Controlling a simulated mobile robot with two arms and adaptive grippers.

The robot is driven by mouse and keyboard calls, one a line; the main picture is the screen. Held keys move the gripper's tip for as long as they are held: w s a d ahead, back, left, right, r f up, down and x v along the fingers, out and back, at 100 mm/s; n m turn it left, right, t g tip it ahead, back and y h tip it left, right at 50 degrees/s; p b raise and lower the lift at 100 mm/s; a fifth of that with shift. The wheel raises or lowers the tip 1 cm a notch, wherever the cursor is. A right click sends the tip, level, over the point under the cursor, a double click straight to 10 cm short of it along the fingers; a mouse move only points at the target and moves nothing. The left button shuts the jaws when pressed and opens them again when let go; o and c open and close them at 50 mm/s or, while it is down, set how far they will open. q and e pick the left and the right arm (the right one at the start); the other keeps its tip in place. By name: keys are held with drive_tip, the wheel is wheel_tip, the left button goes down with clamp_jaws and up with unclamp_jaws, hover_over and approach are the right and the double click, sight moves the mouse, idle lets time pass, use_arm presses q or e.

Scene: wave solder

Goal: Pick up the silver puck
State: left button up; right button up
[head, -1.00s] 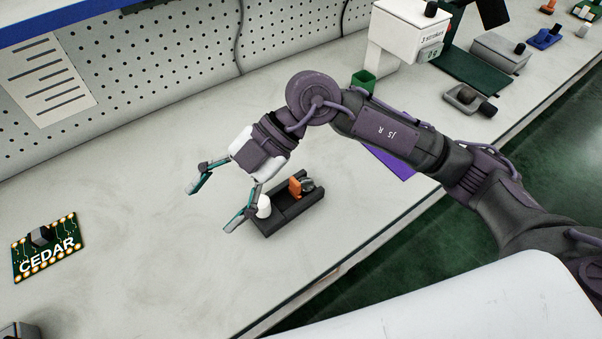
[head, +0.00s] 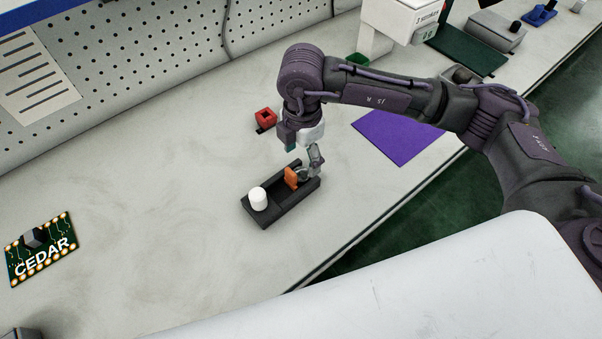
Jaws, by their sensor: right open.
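A small black tray (head: 272,217) lies on the bench, holding a white cylinder (head: 258,198) at its left end and an upright orange piece (head: 291,178) near its right end. The silver puck (head: 303,174) sits in the right end of the tray, just right of the orange piece, and is partly hidden by my right gripper. My right gripper (head: 304,163) points down over this end, open, with one finger beside the puck's right side. I cannot tell if it touches the puck. My left gripper is out of view.
A red block (head: 265,118) stands behind the tray and a purple mat (head: 395,138) lies to its right. A green board marked CEDAR (head: 42,250) lies at the left. The perforated back panel (head: 130,75) bounds the bench.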

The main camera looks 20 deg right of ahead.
sight(302, 173)
wheel_tip(302, 173, down, 4)
drive_tip(key=shift+a+f+p, duration=0.1)
drive_tip(key=shift+f+p, duration=0.05)
drive_tip(key=shift+p, duration=0.5)
drive_tip(key=shift+f, duration=0.5)
drive_tip(key=shift+s, duration=0.15)
clamp_jaws()
